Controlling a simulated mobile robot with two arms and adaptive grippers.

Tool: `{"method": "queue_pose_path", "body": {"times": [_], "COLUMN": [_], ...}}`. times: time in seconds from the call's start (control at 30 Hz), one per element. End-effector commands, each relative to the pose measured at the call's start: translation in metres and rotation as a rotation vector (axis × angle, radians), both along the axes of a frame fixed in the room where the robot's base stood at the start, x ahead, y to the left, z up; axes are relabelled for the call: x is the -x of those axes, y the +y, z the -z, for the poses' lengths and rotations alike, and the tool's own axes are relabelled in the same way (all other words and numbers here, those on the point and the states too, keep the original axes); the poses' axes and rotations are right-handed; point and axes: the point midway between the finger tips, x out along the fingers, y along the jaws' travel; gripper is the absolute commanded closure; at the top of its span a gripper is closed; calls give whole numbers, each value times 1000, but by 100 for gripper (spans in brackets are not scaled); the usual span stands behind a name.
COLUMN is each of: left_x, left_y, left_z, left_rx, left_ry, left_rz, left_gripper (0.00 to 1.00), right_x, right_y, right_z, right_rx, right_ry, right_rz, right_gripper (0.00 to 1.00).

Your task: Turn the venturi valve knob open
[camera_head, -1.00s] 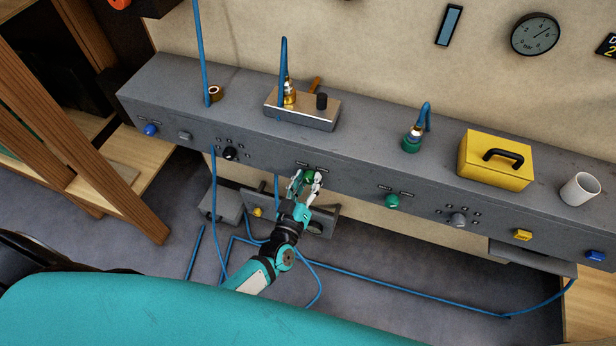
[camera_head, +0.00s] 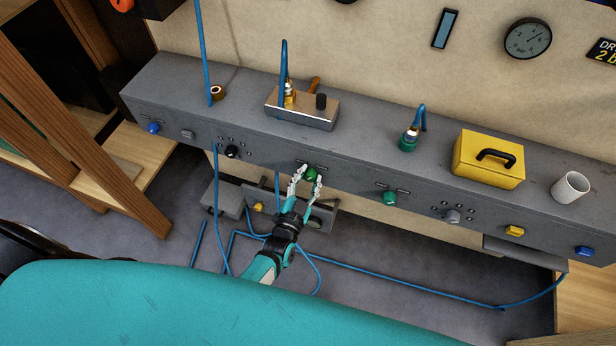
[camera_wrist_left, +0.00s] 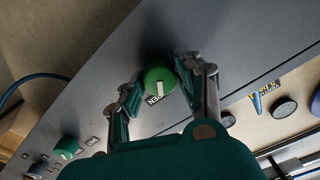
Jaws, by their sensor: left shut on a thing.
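A green knob (camera_head: 311,174) sits on the front face of the long grey bench box, below a small dark label. My left gripper (camera_head: 306,178) reaches up to it from below, its fingers on either side of it and shut on it. In the left wrist view the green knob (camera_wrist_left: 160,82) has a white pointer mark, directed at a partly hidden label whose letters look like "PEN". The left gripper's pads (camera_wrist_left: 158,86) flank it there. My right gripper is not in view.
A second green knob (camera_head: 390,198) is to the right on the same face, and a black selector knob (camera_head: 231,152) to the left. Blue hoses (camera_head: 400,281) run below. A yellow case (camera_head: 488,160) and white mug (camera_head: 571,187) stand on top.

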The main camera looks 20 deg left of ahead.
Motion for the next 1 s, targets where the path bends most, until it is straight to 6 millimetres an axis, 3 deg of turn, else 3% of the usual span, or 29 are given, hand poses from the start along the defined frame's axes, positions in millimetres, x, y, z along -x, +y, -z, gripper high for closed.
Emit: {"method": "queue_pose_path", "body": {"times": [0.4, 0.93, 0.97, 1.0], "left_x": [1, 1, 1, 1], "left_y": [-1, 0, -1, -1], "left_z": [1, 1, 1, 1], "left_rx": [-176, -198, -198, -197], "left_ry": [-3, -4, -4, -4], "left_rz": [1, 1, 1, 1], "left_gripper": [98, 98, 63, 58], "right_x": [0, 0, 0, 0], "right_y": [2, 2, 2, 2], "right_z": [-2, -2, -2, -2], "right_rx": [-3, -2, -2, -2], "right_ry": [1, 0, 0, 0], "right_rz": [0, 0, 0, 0], "right_gripper": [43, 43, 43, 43]}}
